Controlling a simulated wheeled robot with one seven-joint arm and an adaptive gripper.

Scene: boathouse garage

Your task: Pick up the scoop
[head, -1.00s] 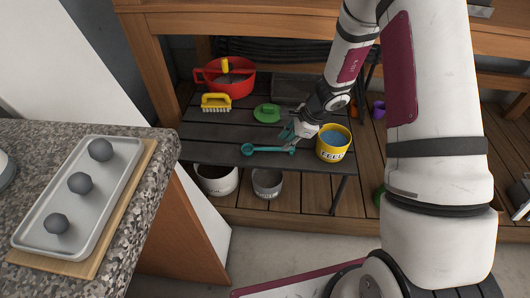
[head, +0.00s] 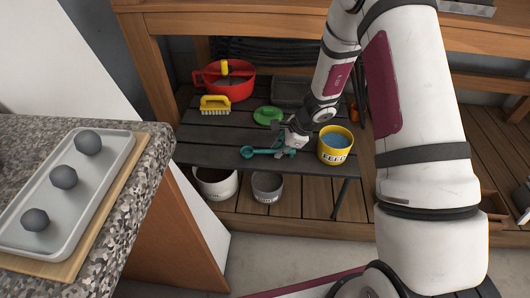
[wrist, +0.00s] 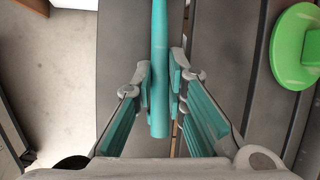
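The teal scoop (head: 262,152) lies on the dark slatted table (head: 215,155), its round bowl to the left and its handle to the right. My gripper (head: 287,144) is low over the tabletop at the handle end. In the wrist view the teal handle (wrist: 159,55) runs between the two fingers of my gripper (wrist: 161,78). The finger pads sit close against both sides of the handle, with little or no gap showing. The scoop's bowl is outside the wrist view. I see no clear lift of the scoop off the table.
Right of my gripper stands a yellow FEED bucket (head: 335,146). Behind are a green lidlike object (head: 267,115), a yellow brush (head: 214,105) and a red basin (head: 226,82). Two pots (head: 216,183) (head: 267,187) stand below the table edge. A stone counter (head: 145,165) is at left.

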